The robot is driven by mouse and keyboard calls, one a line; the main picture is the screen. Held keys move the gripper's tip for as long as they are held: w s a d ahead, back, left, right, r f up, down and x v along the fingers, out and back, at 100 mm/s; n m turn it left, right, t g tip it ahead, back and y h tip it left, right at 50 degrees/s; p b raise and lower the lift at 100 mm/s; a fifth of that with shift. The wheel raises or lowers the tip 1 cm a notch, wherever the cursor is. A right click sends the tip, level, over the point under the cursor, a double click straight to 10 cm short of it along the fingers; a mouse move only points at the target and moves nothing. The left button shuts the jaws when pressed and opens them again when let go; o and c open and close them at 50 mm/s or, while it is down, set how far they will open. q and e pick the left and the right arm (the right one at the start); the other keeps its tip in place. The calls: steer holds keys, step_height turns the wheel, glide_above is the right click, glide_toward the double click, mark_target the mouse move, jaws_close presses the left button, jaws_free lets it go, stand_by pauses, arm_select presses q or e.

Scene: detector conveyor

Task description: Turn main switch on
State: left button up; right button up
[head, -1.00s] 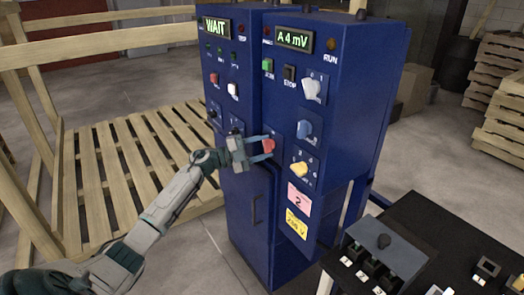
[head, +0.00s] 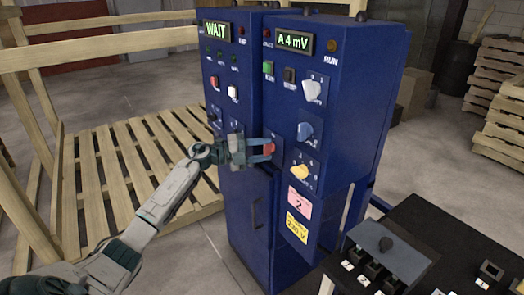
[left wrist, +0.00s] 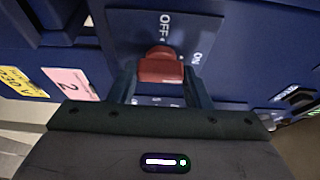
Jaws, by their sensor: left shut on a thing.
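The main switch is a red rotary knob (head: 269,147) on the front of the blue cabinet (head: 250,215). In the left wrist view the red knob (left wrist: 161,66) sits on a dark plate (left wrist: 190,32) marked OFF and ON. My left gripper (head: 264,149) reaches in from the left and is shut on the red knob, with a finger on each side of it. The fingers (left wrist: 160,85) also show in the left wrist view. The knob's underside is partly hidden by the gripper. My right gripper is not in view.
White (head: 312,91), blue (head: 305,131) and yellow (head: 300,172) knobs sit to the right of the red one. The left display (head: 216,31) reads WAIT; the right display (head: 294,42) reads A 4 mV. A dark control desk (head: 440,240) stands at lower right. A wooden fence (head: 100,55) stands behind.

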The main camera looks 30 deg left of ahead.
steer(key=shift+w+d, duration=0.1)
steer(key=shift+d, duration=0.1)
arm_select(q)
steer(key=o, duration=1)
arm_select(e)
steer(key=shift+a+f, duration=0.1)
arm_select(q)
steer(key=shift+s+a+f, duration=0.1)
steer(key=shift+s+a, duration=0.15)
steer(key=shift+a, duration=0.05)
steer(key=shift+b+v, duration=1.65)
steer(key=shift+v, duration=3.35)
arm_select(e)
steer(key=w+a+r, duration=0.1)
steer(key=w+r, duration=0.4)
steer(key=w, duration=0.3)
